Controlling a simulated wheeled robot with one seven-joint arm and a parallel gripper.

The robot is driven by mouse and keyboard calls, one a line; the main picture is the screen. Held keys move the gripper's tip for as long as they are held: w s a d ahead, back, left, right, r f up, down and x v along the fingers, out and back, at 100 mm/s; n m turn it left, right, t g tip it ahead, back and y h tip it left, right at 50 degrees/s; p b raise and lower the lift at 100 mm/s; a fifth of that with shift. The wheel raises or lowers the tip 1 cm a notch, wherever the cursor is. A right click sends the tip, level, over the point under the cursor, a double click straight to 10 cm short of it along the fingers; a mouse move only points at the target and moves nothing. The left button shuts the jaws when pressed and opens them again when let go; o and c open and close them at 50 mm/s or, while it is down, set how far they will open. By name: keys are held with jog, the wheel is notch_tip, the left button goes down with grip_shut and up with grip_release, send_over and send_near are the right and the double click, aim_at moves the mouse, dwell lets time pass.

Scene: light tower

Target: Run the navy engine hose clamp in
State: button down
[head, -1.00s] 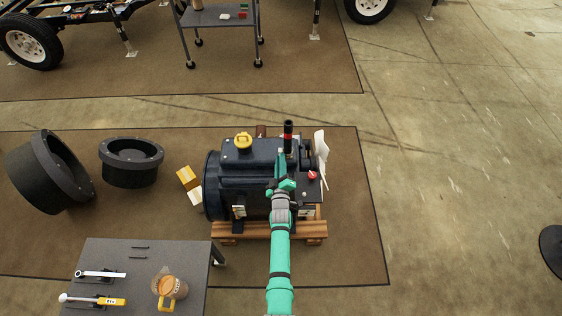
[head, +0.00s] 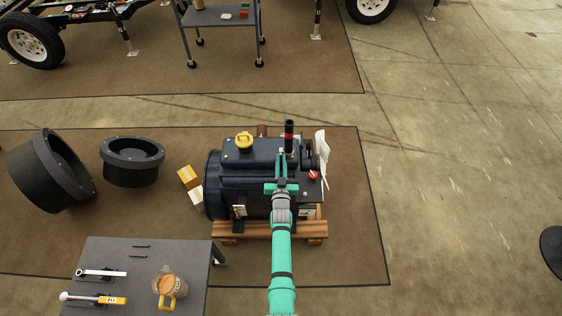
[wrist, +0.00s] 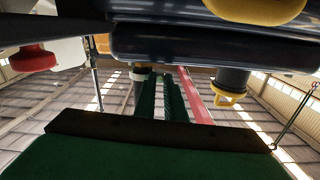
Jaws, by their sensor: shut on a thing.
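The navy engine (head: 255,180) stands on a wooden pallet in the middle of the head view. A black upright hose (head: 289,149) with a red band rises from its top. My green gripper (head: 282,156) reaches in from the front, with its fingers close together at the foot of this hose. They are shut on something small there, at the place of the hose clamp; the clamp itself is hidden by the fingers. In the wrist view, my gripper's green fingers (wrist: 165,98) show side by side, and the engine's dark body (wrist: 210,42) fills the top.
The engine has a yellow cap (head: 244,140), a red cap (head: 313,175) and a white fan (head: 321,150) close to my gripper. A grey tool table (head: 120,255) stands front left. Black round parts (head: 132,162) lie on the mat.

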jog(key=m, duration=0.4)
jog(key=shift+d+f+m, duration=0.15)
jog(key=shift+f+m, duration=0.05)
jog(key=shift+m, duration=0.1)
jog(key=m, duration=1)
jog(key=shift+m, duration=0.4)
jog(key=shift+s+a+m, duration=0.1)
jog(key=shift+m, duration=0.9)
jog(key=shift+s+a+m, duration=0.1)
jog(key=shift+m, duration=0.9)
jog(key=shift+w+a+r, duration=0.1)
jog(key=shift+w, duration=0.05)
jog(key=c, duration=2.1)
grip_release()
jog(key=shift+d, duration=0.2)
